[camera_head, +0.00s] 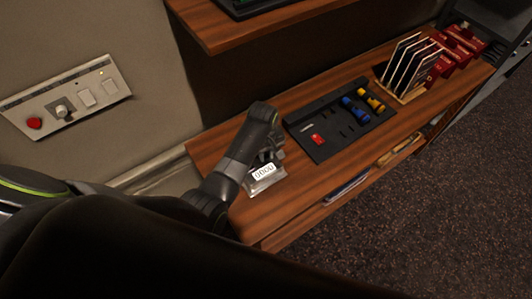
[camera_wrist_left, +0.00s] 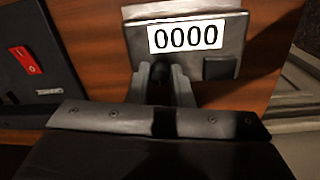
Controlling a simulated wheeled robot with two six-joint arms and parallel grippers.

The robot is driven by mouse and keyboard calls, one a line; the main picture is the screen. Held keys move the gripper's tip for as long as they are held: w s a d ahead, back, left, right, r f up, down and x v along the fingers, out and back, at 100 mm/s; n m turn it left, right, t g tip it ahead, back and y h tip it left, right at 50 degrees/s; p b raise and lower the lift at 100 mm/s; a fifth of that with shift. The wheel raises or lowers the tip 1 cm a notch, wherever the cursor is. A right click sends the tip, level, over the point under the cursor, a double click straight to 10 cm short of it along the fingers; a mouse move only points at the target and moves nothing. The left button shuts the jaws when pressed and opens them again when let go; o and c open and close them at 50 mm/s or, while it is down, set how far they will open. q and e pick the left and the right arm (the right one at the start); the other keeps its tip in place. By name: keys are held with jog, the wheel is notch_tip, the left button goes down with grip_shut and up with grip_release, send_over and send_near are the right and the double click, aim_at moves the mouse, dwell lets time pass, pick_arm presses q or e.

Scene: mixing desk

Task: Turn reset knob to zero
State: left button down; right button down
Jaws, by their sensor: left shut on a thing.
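A small silver counter box (camera_head: 266,184) stands at the left end of the wooden desk, with a white display reading 0000. In the left wrist view the box (camera_wrist_left: 135,45) fills the top, its display (camera_wrist_left: 185,37) also reading 0000. A dark reset knob (camera_wrist_left: 160,69) sits below the display, partly hidden by the fingers. My left gripper (camera_wrist_left: 161,77) is shut on this knob, one finger on either side. In the head view my left gripper (camera_head: 270,156) is at the box, and the knob is hidden. My right gripper is not in view.
A black panel (camera_head: 340,118) with a red switch (camera_head: 317,139) and blue and yellow knobs lies to the right of the box. A wooden rack (camera_head: 409,97) stands farther right. A wall plate (camera_head: 66,97) is at left. An upper shelf (camera_head: 240,30) overhangs the desk.

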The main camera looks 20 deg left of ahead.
pick_arm(q)
jog(key=m, duration=0.6)
jog(key=shift+w+a, duration=0.1)
jog(key=m, duration=0.6)
jog(key=shift+m, duration=0.4)
jog(key=m, duration=0.5)
jog(key=shift+w, duration=0.1)
jog(key=m, duration=0.4)
jog(key=shift+m+g, duration=0.3)
